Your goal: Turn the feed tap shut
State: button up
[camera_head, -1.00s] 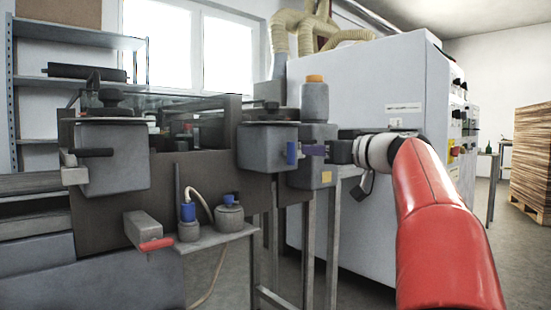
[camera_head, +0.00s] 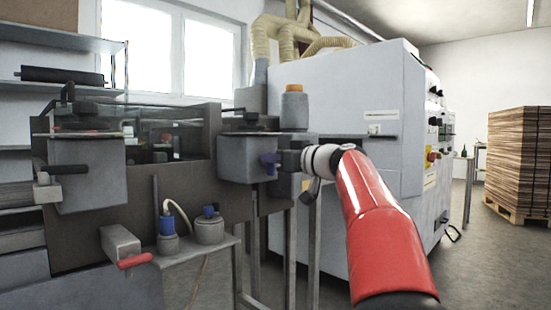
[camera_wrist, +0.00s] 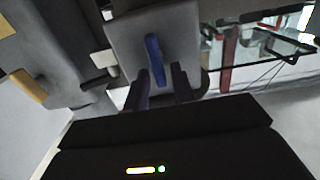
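A blue lever, which looks like the feed tap, is on the front of a grey box at the right end of the machine. In the head view the lever (camera_head: 265,160) is partly covered by my gripper (camera_head: 274,163), which reaches it from the right. In the wrist view the lever (camera_wrist: 153,55) hangs roughly upright in the picture. My two dark purple fingers (camera_wrist: 161,74) are apart, and the lever's lower end shows in the gap between them. Whether a finger touches it, I cannot tell.
A black handle (camera_head: 68,168) and a red handle (camera_head: 135,261) stick out from the machine to the left. Bottles with blue caps (camera_head: 167,236) stand on a small shelf below. A jar with an orange cap (camera_head: 294,108) stands above. A large white cabinet (camera_head: 352,100) is behind my arm.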

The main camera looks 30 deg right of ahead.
grip_shut()
jog(key=shift+m, duration=0.3)
jog(key=m+p, duration=0.1)
jog(key=m, duration=0.4)
jog(key=d+f+m+p, duration=0.1)
jog(key=m, duration=1.1)
jog(key=shift+w+d+f+p, duration=0.3)
jog(key=shift+d+f+p, duration=0.05)
jog(key=shift+f+p, duration=0.05)
jog(key=shift+m, duration=0.3)
jog(key=shift+o, duration=1.2)
grip_release()
